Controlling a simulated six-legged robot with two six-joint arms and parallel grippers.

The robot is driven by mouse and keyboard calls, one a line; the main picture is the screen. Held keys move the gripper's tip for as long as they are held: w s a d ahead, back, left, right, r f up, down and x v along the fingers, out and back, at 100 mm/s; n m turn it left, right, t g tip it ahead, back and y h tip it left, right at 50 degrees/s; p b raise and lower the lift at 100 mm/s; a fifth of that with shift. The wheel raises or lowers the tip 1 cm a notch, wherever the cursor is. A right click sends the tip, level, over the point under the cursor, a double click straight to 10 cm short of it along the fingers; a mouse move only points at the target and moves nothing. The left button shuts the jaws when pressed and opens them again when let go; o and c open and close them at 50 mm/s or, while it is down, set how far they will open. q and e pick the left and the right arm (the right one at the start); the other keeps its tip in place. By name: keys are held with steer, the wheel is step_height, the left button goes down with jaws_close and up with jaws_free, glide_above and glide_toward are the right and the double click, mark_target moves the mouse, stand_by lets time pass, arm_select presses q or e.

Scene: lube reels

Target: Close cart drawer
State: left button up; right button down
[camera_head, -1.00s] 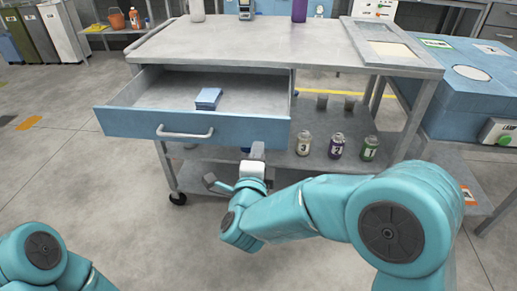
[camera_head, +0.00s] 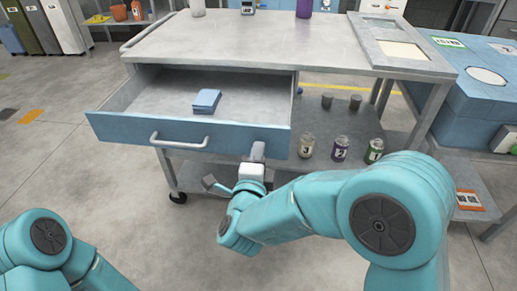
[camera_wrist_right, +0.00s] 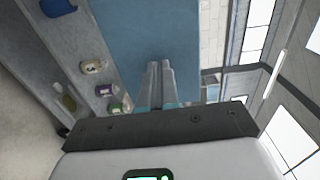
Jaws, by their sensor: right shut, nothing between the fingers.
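The cart drawer (camera_head: 125,127) is pulled open toward me, with a blue front and a light bar handle (camera_head: 179,142). A small blue stack of cloths or pads (camera_head: 206,101) lies inside it. My right gripper (camera_head: 258,149) is shut and empty, at the right part of the drawer front, right of the handle. In the right wrist view its fingers (camera_wrist_right: 160,82) point at the blue drawer front (camera_wrist_right: 155,35); I cannot tell whether they touch. Of my left arm only upper links show at the lower left; its gripper is out of view.
The cart's grey top (camera_head: 250,45) extends above the drawer. Numbered jars (camera_head: 340,149) and two dark cups (camera_head: 327,101) stand on the lower shelf. A blue cabinet (camera_head: 470,90) stands at right.

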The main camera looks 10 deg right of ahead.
arm_select(q)
steer(key=shift+w+d+r, duration=0.1)
steer(key=shift+w+d, duration=0.05)
steer(key=shift+w, duration=0.25)
arm_select(e)
steer(key=shift+w, duration=0.2)
steer(key=shift+f, duration=0.1)
arm_select(q)
steer(key=shift+s, duration=0.1)
arm_select(e)
steer(key=shift+w, duration=0.1)
